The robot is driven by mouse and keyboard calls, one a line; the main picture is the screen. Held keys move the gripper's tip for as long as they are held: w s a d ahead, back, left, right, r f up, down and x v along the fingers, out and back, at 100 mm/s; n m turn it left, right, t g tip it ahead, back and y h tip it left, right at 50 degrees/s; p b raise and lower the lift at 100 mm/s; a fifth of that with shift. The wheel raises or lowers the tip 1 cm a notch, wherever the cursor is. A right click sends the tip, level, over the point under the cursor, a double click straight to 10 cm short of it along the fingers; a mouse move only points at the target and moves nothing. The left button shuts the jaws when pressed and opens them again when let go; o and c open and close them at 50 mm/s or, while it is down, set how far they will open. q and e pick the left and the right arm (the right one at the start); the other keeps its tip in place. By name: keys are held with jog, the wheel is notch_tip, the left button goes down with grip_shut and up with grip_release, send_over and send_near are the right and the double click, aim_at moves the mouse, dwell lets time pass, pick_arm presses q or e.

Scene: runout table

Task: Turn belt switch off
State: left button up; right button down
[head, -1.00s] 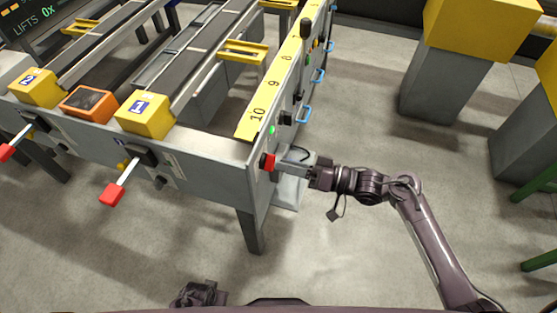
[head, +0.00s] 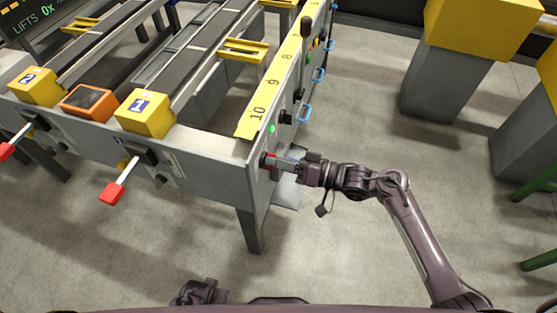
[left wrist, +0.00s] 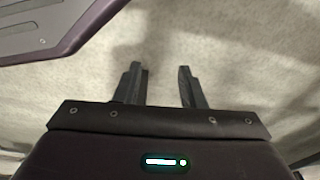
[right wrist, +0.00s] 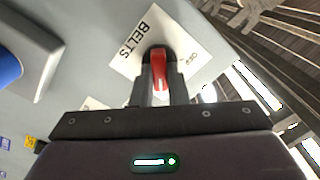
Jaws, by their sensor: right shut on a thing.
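The belt switch is a red handle (right wrist: 160,68) on a black base, on a white plate (right wrist: 138,40) marked BELTS on the grey side panel. In the right wrist view it sits between the fingers of my right gripper (right wrist: 162,88), which is shut on it. In the head view the right gripper (head: 285,163) is at the near end of the table's right side and covers most of the switch. My left gripper (left wrist: 163,88) is open and empty above bare floor, with its fingers apart.
The runout table (head: 205,152) has a green light (head: 271,129), several blue handles (head: 304,113) and a black-knobbed lever (head: 306,30) along its right side. Two red-ended levers (head: 112,193) jut from its front. Yellow-topped grey blocks (head: 450,85) stand right. Floor between is clear.

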pick_arm(q)
jog(key=w+d+r+b, duration=0.1)
jog(key=r+b, duration=0.1)
jog(key=r, duration=0.4)
jog(key=w+d+r+b, duration=0.1)
jog(key=r+b, duration=0.1)
jog(key=r, duration=0.5)
jog(key=w+d+r+m+b, duration=0.1)
jog(key=r+b, duration=0.2)
jog(key=r, duration=0.4)
jog(key=shift+d+g, duration=0.4)
pick_arm(e)
jog(key=shift+s+n, duration=0.15)
jog(key=shift+n, duration=4.4)
jog(key=shift+s+n, duration=0.1)
jog(key=shift+n, duration=4.45)
jog(key=c, duration=1.4)
grip_release()
jog(key=shift+c, duration=0.2)
